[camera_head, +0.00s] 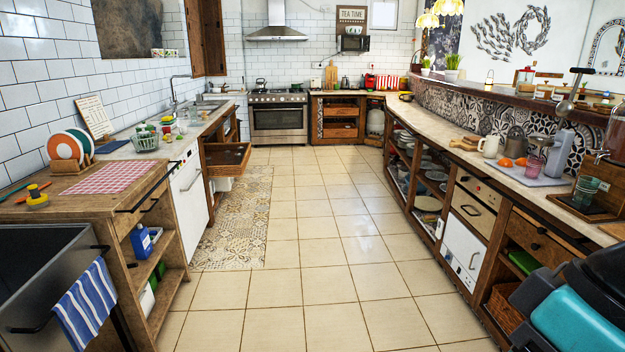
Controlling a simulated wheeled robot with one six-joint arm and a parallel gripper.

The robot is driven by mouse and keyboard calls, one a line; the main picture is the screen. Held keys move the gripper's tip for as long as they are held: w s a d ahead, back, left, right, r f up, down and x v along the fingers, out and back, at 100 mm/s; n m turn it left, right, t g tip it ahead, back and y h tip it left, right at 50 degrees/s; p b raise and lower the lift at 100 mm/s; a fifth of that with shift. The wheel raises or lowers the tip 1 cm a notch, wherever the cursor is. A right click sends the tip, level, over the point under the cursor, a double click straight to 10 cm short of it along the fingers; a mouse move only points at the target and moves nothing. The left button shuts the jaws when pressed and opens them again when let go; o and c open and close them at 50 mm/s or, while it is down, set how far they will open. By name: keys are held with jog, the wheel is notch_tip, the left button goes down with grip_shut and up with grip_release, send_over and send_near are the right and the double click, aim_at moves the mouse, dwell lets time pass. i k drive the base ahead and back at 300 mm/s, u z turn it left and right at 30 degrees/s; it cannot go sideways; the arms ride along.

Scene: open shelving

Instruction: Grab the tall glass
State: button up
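I cannot tell for certain which item is the tall glass. A greenish clear tumbler (585,191) stands on a wooden tray at the right end of the right counter. A pinkish glass (535,167) stands on a pale board on the same counter, left of the tumbler. Small clear glassware (183,124) on the left counter near the sink is too small to make out.
The tiled floor (318,260) between the counters is clear. On the left, a drawer (228,157) is pulled out over the aisle. A white pitcher (489,146) and oranges (506,162) stand on the right counter (470,158). A teal and black object (575,315) fills the bottom right.

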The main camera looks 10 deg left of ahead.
aim_at(193, 111)
jog(key=u, duration=0.05)
jog(key=i, duration=4.15)
jog(key=u, duration=0.15)
jog(key=i, duration=2.1)
jog(key=u, duration=0.35)
jog(key=i, duration=1.8)
jog(key=u, duration=0.75)
jog(key=i, duration=0.9)
jog(key=u, duration=1.85)
jog(key=i, duration=0.9)
jog(key=u, duration=1)
jog(key=i, duration=0.55)
jog(key=u, duration=0.2)
